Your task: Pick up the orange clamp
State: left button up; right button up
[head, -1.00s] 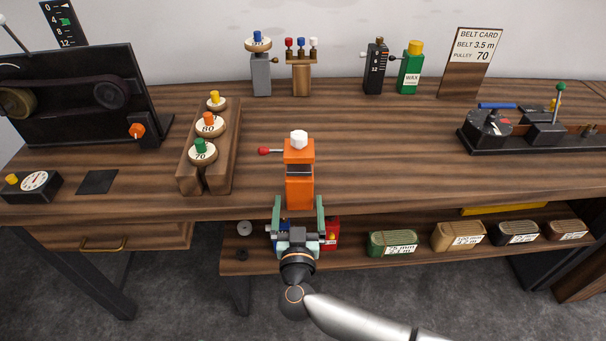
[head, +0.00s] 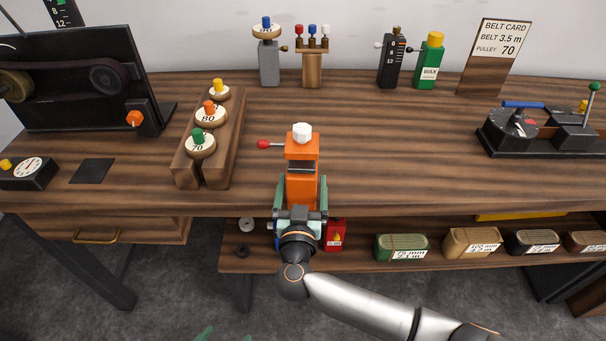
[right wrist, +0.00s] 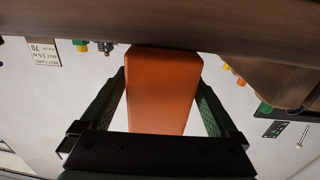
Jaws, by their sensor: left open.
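The orange clamp (head: 301,150) stands upright near the table's front edge. It has a white knob on top and a red-tipped lever pointing left. My right gripper (head: 302,188) is at its front, one finger on each side of its lower body. In the right wrist view the clamp (right wrist: 162,85) fills the space between the fingers (right wrist: 162,92), with narrow gaps beside it, so the gripper looks open. Only green tips of my left gripper (head: 205,333) show at the bottom edge, apart from the clamp; they look empty.
A wooden pulley rack (head: 228,150) stands left of the clamp. A red box (head: 336,236) and several labelled belt rolls lie on the lower shelf. A green wax bottle (head: 429,62) and belt card (head: 494,58) stand at the back.

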grip_shut()
dwell(0.6)
jog(key=shift+r, duration=0.15)
